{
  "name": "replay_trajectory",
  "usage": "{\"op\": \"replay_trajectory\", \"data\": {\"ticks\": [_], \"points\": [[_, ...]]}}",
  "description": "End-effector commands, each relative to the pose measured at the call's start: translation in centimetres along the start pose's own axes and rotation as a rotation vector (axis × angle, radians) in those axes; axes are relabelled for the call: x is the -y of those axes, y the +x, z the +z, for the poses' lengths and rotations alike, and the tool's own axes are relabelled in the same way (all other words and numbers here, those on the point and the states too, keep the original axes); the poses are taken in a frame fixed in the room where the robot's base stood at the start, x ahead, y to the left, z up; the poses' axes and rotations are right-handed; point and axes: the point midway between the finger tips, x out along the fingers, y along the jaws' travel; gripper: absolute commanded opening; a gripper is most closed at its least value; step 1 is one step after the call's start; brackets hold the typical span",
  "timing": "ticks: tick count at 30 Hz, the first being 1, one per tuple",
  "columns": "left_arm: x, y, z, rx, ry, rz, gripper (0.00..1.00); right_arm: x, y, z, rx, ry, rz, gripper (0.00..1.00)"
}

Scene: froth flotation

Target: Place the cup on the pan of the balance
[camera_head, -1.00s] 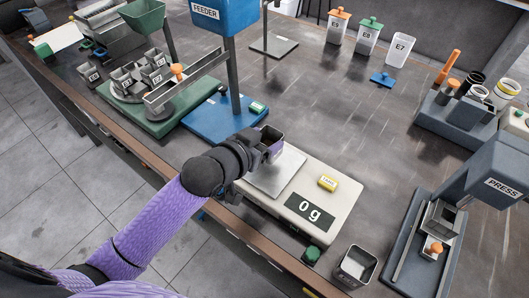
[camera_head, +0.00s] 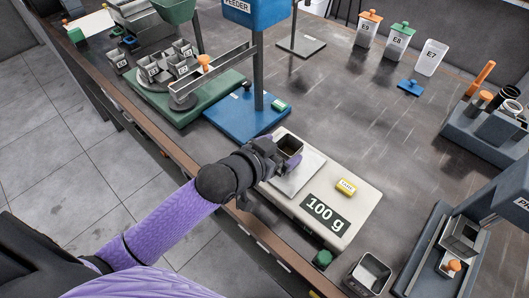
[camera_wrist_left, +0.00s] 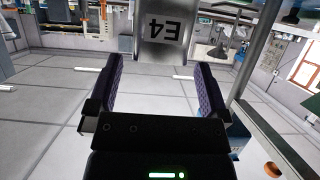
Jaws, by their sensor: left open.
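A square dark metal cup (camera_head: 290,147) stands upright at the back of the pan (camera_head: 300,178) of the white balance (camera_head: 350,190). The balance display reads 100 g. In the left wrist view the cup (camera_wrist_left: 160,28) shows an E4 label, upside down in the picture. My left gripper (camera_head: 275,153) is at the cup's near left side. In the wrist view its two purple fingers (camera_wrist_left: 160,72) are spread apart, with the cup just beyond their tips and a gap on both sides. The cup's base is partly hidden by the gripper. My right gripper is out of view.
A blue feeder (camera_head: 250,8) on a blue base stands behind the balance. A green-based carousel (camera_head: 180,115) holds several cups at the left. Another open container (camera_head: 370,272) sits at the front, near a press (camera_head: 435,250).

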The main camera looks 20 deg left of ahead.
Motion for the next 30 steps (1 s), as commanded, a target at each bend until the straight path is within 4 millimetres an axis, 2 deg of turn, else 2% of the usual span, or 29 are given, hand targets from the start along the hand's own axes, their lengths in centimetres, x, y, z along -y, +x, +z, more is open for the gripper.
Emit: {"op": "replay_trajectory", "data": {"ticks": [6,9,12,16,30], "points": [[0.0,-6.1,-0.2,0.004,0.001,0.001,1.00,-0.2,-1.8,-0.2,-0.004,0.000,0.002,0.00],[-0.1,-8.3,-0.2,0.003,0.000,0.002,1.00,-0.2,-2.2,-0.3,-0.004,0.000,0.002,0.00],[0.0,-9.7,-0.1,0.001,-0.001,0.001,1.00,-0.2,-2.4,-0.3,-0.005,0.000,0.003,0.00],[0.0,-10.3,-0.1,-0.001,0.000,0.002,1.00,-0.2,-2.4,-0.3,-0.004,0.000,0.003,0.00],[0.0,-10.3,-0.1,-0.001,0.000,0.002,1.00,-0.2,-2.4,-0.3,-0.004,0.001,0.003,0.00]]}}
